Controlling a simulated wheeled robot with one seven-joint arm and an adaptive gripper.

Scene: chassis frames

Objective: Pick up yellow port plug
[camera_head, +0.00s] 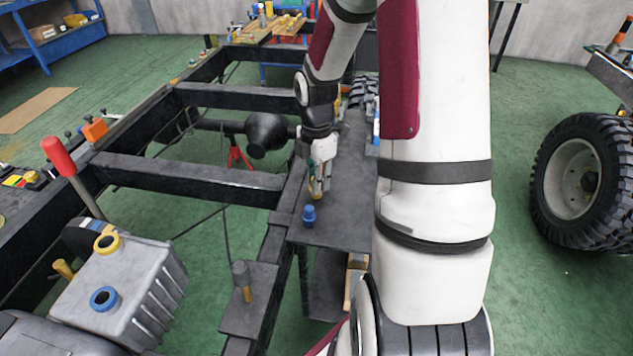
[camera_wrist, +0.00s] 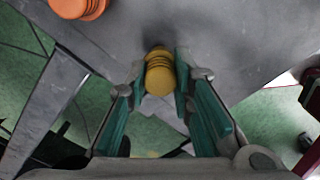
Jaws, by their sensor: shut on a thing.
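The yellow port plug (camera_wrist: 159,75) is ribbed and sits between the two teal fingertips of my gripper (camera_wrist: 161,80) in the wrist view. The fingers touch it on both sides. In the head view my gripper (camera_head: 318,186) points down at the grey bench top, and a bit of the yellow plug (camera_head: 315,194) shows below the fingertips. I cannot tell whether the plug touches the surface. A blue plug (camera_head: 309,213) stands on the bench just in front of my gripper.
The grey bench (camera_head: 345,222) runs beside the dark chassis frame (camera_head: 185,171). A grey tank (camera_head: 120,285) with yellow and blue ports stands at lower left. A large tyre (camera_head: 578,172) is at right.

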